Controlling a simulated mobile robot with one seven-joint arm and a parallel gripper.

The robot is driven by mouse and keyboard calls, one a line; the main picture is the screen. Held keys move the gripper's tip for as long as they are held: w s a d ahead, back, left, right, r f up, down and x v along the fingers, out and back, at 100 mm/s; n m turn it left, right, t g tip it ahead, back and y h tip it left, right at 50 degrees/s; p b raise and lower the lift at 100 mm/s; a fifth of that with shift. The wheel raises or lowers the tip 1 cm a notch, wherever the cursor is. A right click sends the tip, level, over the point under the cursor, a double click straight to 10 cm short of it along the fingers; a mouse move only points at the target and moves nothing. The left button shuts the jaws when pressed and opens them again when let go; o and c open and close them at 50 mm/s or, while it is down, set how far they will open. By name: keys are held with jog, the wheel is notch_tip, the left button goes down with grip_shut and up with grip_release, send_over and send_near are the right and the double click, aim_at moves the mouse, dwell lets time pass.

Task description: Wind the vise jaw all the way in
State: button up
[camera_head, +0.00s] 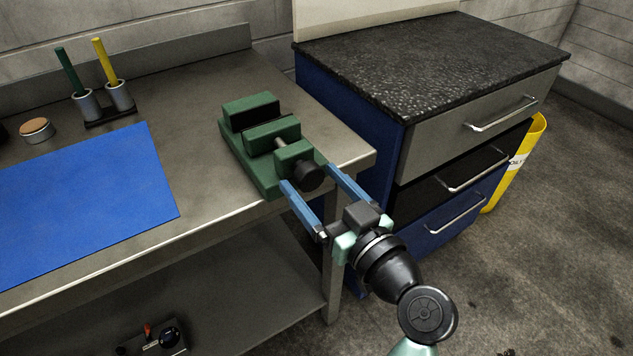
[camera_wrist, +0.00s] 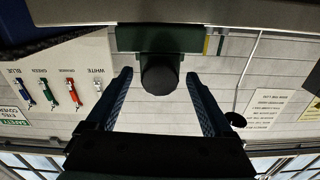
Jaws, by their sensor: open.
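A green vise (camera_head: 265,182) stands on the metal workbench near its right front corner. Its moving jaw (camera_head: 272,134) sits a small gap from the fixed jaw (camera_head: 250,111). A round black knob (camera_head: 308,177) sticks out of the vise's front end; it also shows in the wrist view (camera_wrist: 160,76). My gripper (camera_head: 312,175) is open, with its two blue fingers on either side of the knob. In the wrist view the fingers (camera_wrist: 160,88) are well apart, with clear space between each finger and the knob. Nothing is held.
A blue mat (camera_head: 85,200) lies left of the vise. Green and yellow markers stand in metal cups (camera_head: 103,98) behind it. A yellow bin (camera_head: 517,160) is beyond.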

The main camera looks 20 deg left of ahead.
grip_shut()
dwell(0.3)
jog(key=shift+m, duration=0.3)
jog(key=m+p, duration=0.1)
jog(key=m, duration=0.2)
jog(key=shift+m, duration=0.3)
jog(key=m+p, duration=0.2)
jog(key=m, duration=0.1)
jog(key=shift+r+m, duration=0.15)
jog(key=shift+m, duration=0.15)
jog(key=m+p, duration=0.2)
jog(key=m, duration=0.2)
jog(key=shift+m+p, duration=0.95)
jog(key=shift+m, duration=0.35)
